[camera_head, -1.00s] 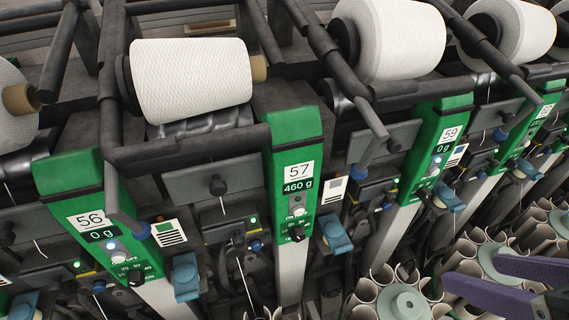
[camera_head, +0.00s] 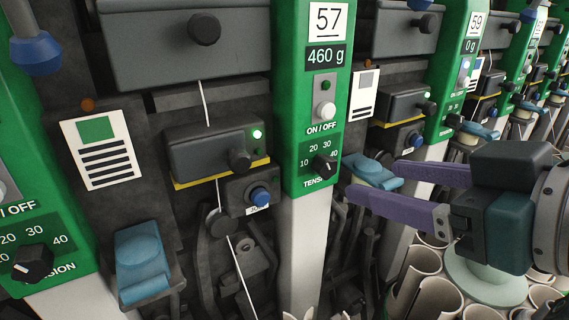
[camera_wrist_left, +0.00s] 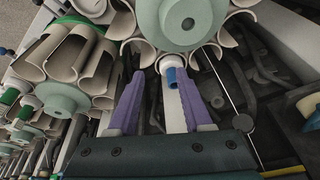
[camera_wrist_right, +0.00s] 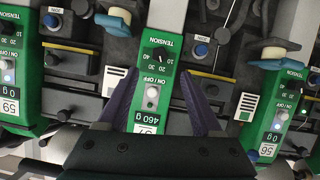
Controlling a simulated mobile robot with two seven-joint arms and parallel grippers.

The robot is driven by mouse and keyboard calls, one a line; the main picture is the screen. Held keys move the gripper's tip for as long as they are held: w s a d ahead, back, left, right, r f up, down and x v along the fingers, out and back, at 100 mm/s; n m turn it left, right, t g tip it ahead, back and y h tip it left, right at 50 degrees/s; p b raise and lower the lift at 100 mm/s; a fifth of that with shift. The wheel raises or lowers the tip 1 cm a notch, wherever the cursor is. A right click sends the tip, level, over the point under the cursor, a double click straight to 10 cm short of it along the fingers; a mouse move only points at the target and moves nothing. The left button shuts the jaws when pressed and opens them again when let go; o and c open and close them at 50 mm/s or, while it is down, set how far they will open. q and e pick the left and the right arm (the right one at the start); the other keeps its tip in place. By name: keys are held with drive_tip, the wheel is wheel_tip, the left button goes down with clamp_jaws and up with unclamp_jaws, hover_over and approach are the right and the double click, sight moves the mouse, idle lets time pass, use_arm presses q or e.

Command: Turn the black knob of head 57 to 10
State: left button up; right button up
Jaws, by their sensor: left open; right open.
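Head 57's green panel (camera_head: 310,95) stands at centre in the head view, its display reading 460 g. Its black tension knob (camera_head: 323,166) sits low on the panel, on a 10 to 40 scale. Its pointer seems toward the high-number side; the exact setting is too small to read. My right gripper (camera_head: 376,180) is open and empty, right of the knob and apart from it. In the right wrist view the knob (camera_wrist_right: 160,54) lies ahead, between the lines of the open fingers (camera_wrist_right: 160,74). My left gripper (camera_wrist_left: 157,74) is open, outside the head view.
A blue lever (camera_head: 371,170) is close by the right fingertips. A blue button (camera_head: 260,196) and grey box (camera_head: 215,150) sit left of the panel. Head 59's panel (camera_head: 460,70) stands to the right. Cardboard tubes (camera_head: 420,270) stand below my right gripper.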

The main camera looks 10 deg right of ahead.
sight(330, 169)
drive_tip(key=b+x, duration=0.1)
drive_tip(key=x, duration=0.8)
drive_tip(key=shift+w, duration=0.15)
clamp_jaws()
